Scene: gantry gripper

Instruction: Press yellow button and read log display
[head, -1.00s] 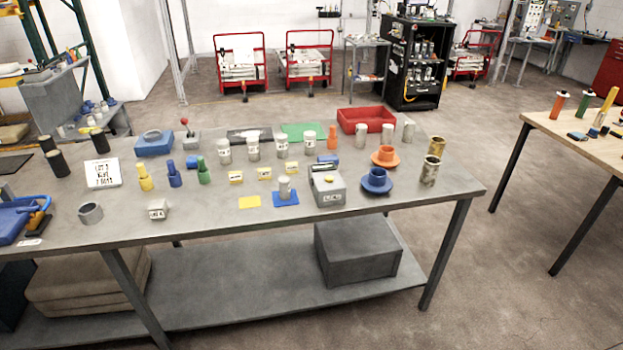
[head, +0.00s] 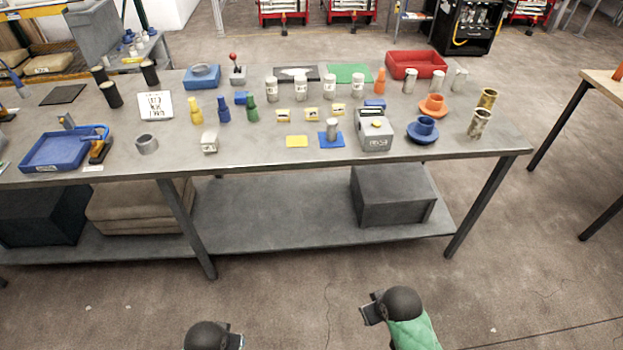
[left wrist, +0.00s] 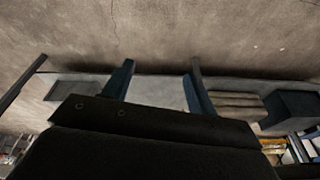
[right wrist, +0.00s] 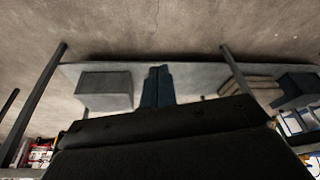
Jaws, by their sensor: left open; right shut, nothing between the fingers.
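A grey box (head: 376,134) with a small yellow button (head: 377,125) on top stands on the workbench, right of centre. Its front carries a small display or label (head: 378,142), too small to read. My left gripper (head: 236,340) is low at the bottom edge of the head view, in front of the bench; in the left wrist view its fingers (left wrist: 160,85) are apart and empty. My right gripper (head: 370,308) is also low in front of the bench; in the right wrist view its fingers (right wrist: 157,86) are together with nothing between them. Both are well away from the box.
The grey workbench (head: 270,172) holds a white sign (head: 155,106), coloured bottles, cylinders, a blue tray (head: 62,150) and a red bin (head: 416,65). A blue flanged part (head: 422,130) sits right of the box. Floor before the bench is clear.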

